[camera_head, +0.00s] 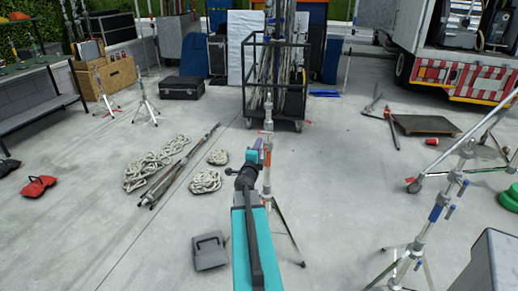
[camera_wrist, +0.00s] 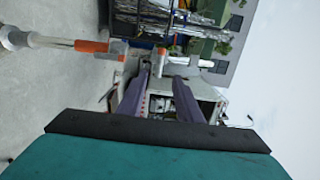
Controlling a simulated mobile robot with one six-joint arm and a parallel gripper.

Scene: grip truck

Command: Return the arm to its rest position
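My arm (camera_head: 256,240) reaches forward from the bottom middle of the head view, teal with a dark upper strip. Its dark end with my gripper (camera_head: 244,171) is beside the upright pole of a light stand (camera_head: 267,150) with an orange band. In the wrist view, turned sideways, the two purple-grey fingers of my gripper (camera_wrist: 162,82) are apart with a gap between them. I see nothing held. The stand's pole (camera_wrist: 60,42) crosses that view near the fingertips; whether it touches them I cannot tell.
A wheeled cart (camera_head: 276,100) of poles stands ahead. Rope coils (camera_head: 205,181) and a grey case (camera_head: 209,251) lie to the left. Another stand (camera_head: 436,213) and a grey box (camera_head: 496,262) are at the right. A truck (camera_head: 455,75) is at the back right. Open concrete lies left.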

